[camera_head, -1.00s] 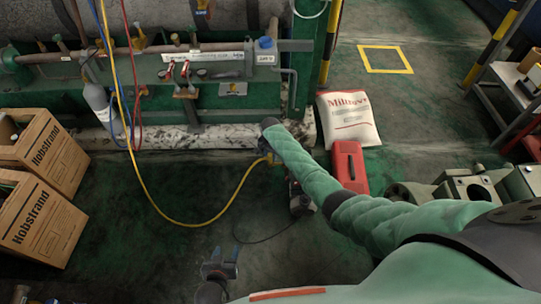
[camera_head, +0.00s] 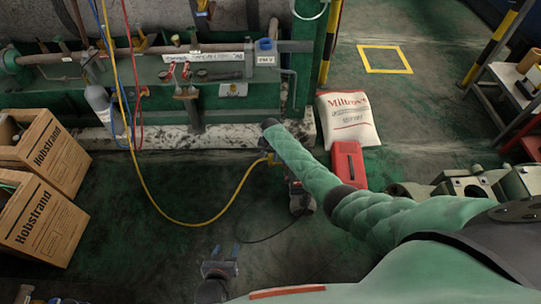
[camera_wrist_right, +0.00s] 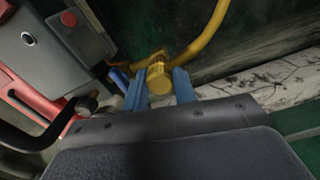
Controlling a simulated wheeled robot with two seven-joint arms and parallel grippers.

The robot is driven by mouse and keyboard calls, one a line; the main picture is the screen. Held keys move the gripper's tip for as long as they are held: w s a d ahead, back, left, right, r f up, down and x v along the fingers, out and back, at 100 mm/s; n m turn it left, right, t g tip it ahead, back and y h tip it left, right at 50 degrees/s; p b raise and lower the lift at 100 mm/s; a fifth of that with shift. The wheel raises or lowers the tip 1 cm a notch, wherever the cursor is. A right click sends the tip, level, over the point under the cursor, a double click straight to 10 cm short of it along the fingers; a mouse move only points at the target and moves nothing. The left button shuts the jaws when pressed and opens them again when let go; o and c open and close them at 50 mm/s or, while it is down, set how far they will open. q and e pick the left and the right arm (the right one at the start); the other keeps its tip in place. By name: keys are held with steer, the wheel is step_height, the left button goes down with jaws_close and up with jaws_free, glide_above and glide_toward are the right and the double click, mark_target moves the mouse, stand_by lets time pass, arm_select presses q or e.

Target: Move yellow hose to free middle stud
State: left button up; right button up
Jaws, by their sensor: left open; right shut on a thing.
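The yellow hose (camera_head: 160,208) hangs from the upper left, loops low over the floor and rises to my right gripper (camera_head: 270,157). In the right wrist view, the two blue fingers of my right gripper (camera_wrist_right: 159,88) are shut on the yellow end fitting (camera_wrist_right: 158,80) of the hose, which curves away behind it (camera_wrist_right: 205,38). My left gripper (camera_head: 223,255) is open and empty, low over the floor at the bottom of the head view. I cannot make out a free middle stud clearly in either view.
A green bench with pipes and red-handled valves (camera_head: 186,72) stands at the back. Boxes (camera_head: 42,225) are at the left. A white sack (camera_head: 347,118), a red case (camera_head: 349,163) and a small machine (camera_head: 300,197) with a black cord are near my right arm.

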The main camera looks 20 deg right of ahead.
steer(key=shift+r+n+p, duration=0.15)
steer(key=shift+n+p, duration=0.2)
steer(key=shift+n, duration=1.45)
